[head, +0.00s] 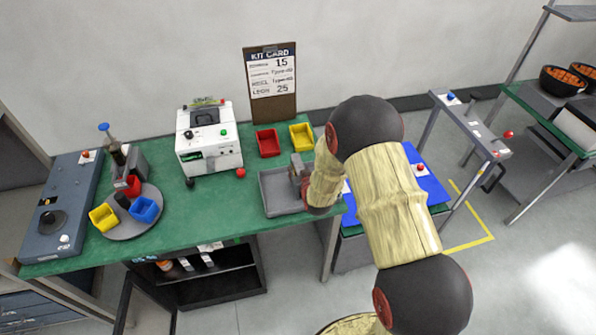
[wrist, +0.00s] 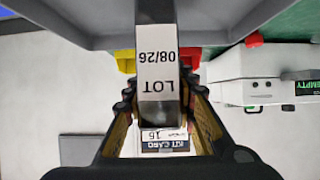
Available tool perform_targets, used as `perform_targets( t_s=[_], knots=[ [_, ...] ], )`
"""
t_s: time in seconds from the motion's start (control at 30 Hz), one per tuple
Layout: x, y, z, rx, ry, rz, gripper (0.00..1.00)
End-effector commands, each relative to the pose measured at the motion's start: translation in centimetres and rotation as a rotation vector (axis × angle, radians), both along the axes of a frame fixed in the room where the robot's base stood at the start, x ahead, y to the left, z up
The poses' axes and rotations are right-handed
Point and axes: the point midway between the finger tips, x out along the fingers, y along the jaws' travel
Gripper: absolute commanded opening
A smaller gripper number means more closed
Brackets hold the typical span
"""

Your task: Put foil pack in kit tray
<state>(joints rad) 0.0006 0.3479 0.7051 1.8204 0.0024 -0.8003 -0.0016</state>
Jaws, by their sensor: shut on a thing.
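The grey kit tray (head: 272,197) lies on the green bench top, at its right end. My gripper (head: 299,180) is over the right part of the tray, partly hidden by my own arm. In the wrist view my gripper (wrist: 160,95) is shut on the foil pack (wrist: 158,70), a narrow silvery-white pack labelled LOT 08/26. A grey wall of the tray (wrist: 75,28) spans the top of the wrist view, close to the pack's far end. I cannot tell whether the pack touches the tray floor.
Behind the tray stand a red bin (head: 268,142), a yellow bin (head: 301,137) and the kit card board (head: 271,85). A white machine (head: 208,140) stands to the left. A round turntable (head: 130,222) with small bins is farther left. Green bench top is clear between.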

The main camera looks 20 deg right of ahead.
Motion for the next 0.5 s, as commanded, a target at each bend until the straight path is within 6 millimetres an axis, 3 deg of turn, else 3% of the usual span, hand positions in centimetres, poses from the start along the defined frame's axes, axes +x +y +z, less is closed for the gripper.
perform_targets(
  t_s=[0.37,0.4,0.5],
  knots=[
    [0.1,0.02,-0.27,0.0,-0.004,0.0,0.0],
    [0.03,0.02,-0.29,0.0,-0.002,0.0,0.28],
    [0.03,0.02,-0.23,0.0,-0.002,0.0,0.34]
  ],
)
